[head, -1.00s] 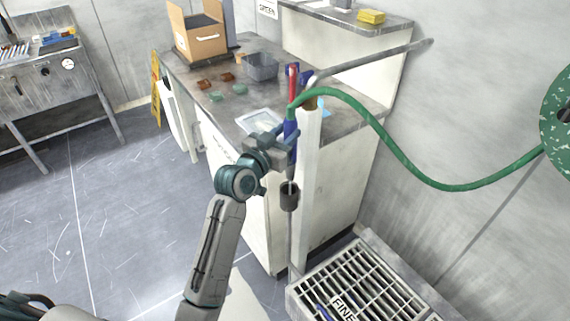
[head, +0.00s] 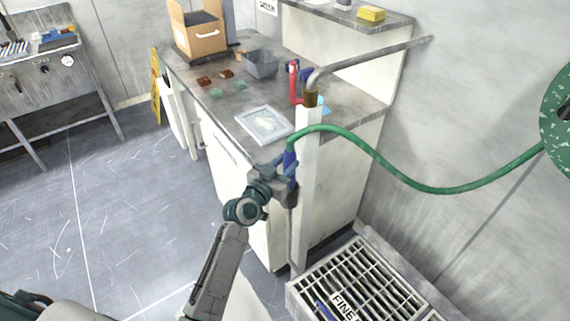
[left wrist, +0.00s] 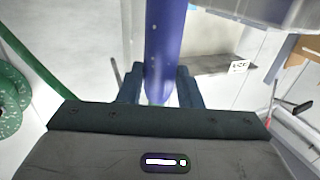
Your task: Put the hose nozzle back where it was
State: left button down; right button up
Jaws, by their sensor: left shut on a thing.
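The hose nozzle (head: 290,160) is blue and upright, with the green hose (head: 365,157) arching from its top. My left gripper (head: 284,176) is shut on the nozzle. In the left wrist view the blue nozzle (left wrist: 164,45) stands between the two fingers (left wrist: 160,88). A dark cup-shaped holder (head: 291,198) on the white post (head: 306,200) is directly below the gripper. The nozzle's lower end is hidden behind the gripper, so I cannot tell whether it is inside the holder. My right gripper is not in view.
A bench (head: 235,110) behind the post carries a framed tray (head: 264,124), a grey bin (head: 261,63) and a cardboard box (head: 200,40). A bent grey pipe (head: 370,60) tops the post. A grate (head: 365,275) marked FINE is at the lower right. Open floor lies left.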

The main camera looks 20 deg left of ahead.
pick_arm(q)
jog(key=c, duration=1.4)
grip_release()
jog(key=shift+f, duration=0.1)
jog(key=o, duration=0.4)
